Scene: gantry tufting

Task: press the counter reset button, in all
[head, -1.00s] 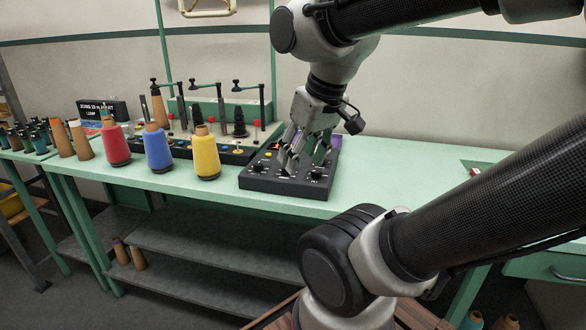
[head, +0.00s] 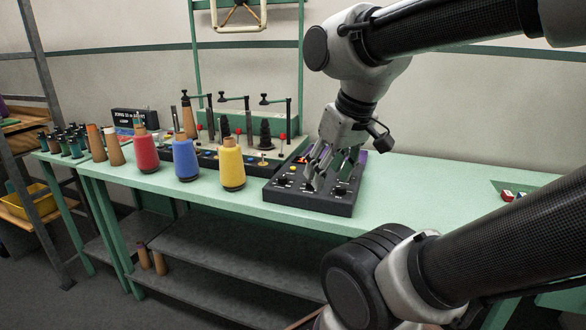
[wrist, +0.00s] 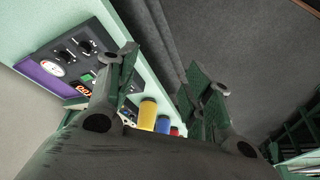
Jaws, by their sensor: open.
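A dark control box (head: 305,201) with several knobs sits on the green table under my gripper. In the wrist view, the box (wrist: 72,38) shows a white round dial (wrist: 50,68), a small lit red display (wrist: 83,89) and a green spot (wrist: 87,78) beside it. I cannot tell which control is the counter reset button; my fingers hide part of the panel. My gripper (head: 318,178) is open and empty, pointing down just over the box. In the wrist view its two fingers (wrist: 165,70) are spread apart. Contact with the panel cannot be told.
Yellow (head: 232,167), blue (head: 185,160) and red (head: 145,153) thread cones stand left of the box. Behind them is a rack with posts and thread guides (head: 235,130). A small sign (head: 135,118) stands far left. The table (head: 420,190) right of the box is mostly clear.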

